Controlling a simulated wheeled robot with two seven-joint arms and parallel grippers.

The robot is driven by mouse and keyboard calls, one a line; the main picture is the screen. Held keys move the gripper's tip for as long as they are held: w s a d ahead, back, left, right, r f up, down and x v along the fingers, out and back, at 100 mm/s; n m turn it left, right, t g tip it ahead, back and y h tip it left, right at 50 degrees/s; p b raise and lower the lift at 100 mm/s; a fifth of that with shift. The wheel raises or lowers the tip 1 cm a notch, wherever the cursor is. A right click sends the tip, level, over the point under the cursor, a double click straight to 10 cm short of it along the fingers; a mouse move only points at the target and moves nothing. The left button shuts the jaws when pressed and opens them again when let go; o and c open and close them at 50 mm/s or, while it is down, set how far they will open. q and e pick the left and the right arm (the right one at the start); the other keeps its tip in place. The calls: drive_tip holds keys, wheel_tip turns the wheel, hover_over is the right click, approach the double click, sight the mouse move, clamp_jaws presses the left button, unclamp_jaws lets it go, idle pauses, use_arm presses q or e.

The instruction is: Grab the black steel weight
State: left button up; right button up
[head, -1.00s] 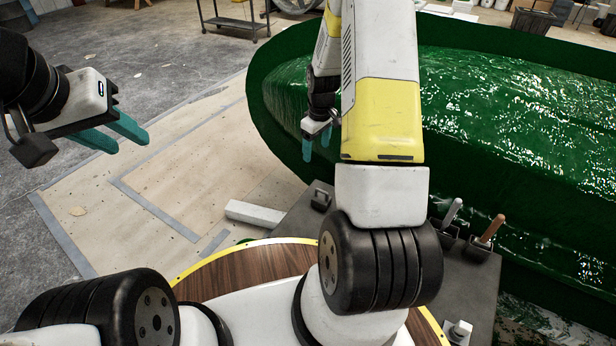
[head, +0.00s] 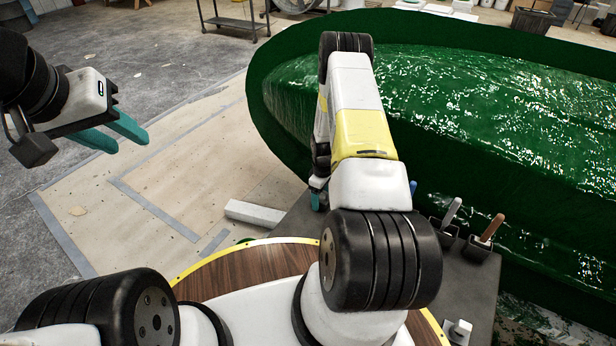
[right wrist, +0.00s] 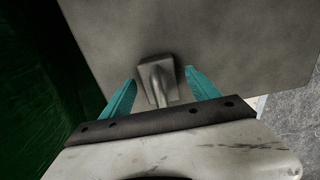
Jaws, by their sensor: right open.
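The steel weight (right wrist: 157,96), a small dark grey block with a raised handle, sits on the grey bench top in the right wrist view. Its handle lies between the two teal fingers of my right gripper (right wrist: 160,80), which is open around it, with gaps on both sides. In the head view my right gripper (head: 317,197) is low over the bench's left edge, and my own arm hides the weight. My left gripper (head: 131,144) is open and empty, raised at the far left.
The grey bench (head: 458,282) carries tool holders with a grey handle (head: 452,211) and a brown handle (head: 491,229). The big green hull mould (head: 480,110) stands behind. A white block (head: 254,214) lies left of the bench. The taped floor (head: 170,190) is otherwise mostly clear.

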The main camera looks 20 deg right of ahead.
drive_tip(key=shift+f, duration=0.5)
clamp_jaws()
drive_tip(key=shift+w+r, duration=0.1)
drive_tip(key=shift+r, duration=0.1)
